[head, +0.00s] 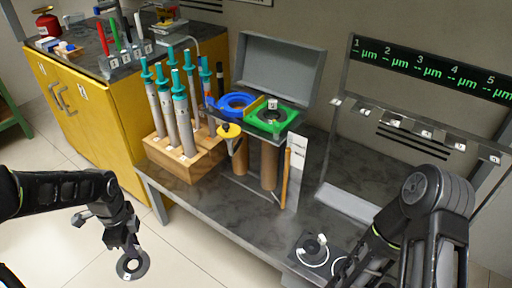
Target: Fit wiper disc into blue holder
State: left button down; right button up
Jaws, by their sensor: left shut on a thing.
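My left gripper (130,250) is shut on a round dark wiper disc (132,266) with a grey rim. It holds the disc over the pale floor, left of the bench and well apart from the holders. The blue holder (224,108) is an open ring on the stand at the middle of the bench, in front of the grey box. Its hole looks empty. Beside it on the right is a green holder (265,124) with a knobbed disc (272,114) in it. My right arm comes in at the lower right; its gripper's fingertips do not show.
A wooden block (205,163) with several teal-capped rods stands left of the holders. Another knobbed disc (314,247) lies at the bench's front. A numbered display rack (430,70) stands at the right.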

pick_arm(q)
jog(key=shift+w+d, duration=0.1)
dwell(0.3)
jog(key=w+d+r+n, duration=0.3)
jog(key=d+r+n, duration=0.2)
jog(key=d+r, duration=0.1)
jog(key=w+d+r+n, duration=0.2)
jog(key=d+r+n, duration=0.3)
jog(key=d, duration=0.2)
jog(key=shift+w+r+n, duration=0.35)
jog(key=shift+w+n, duration=0.05)
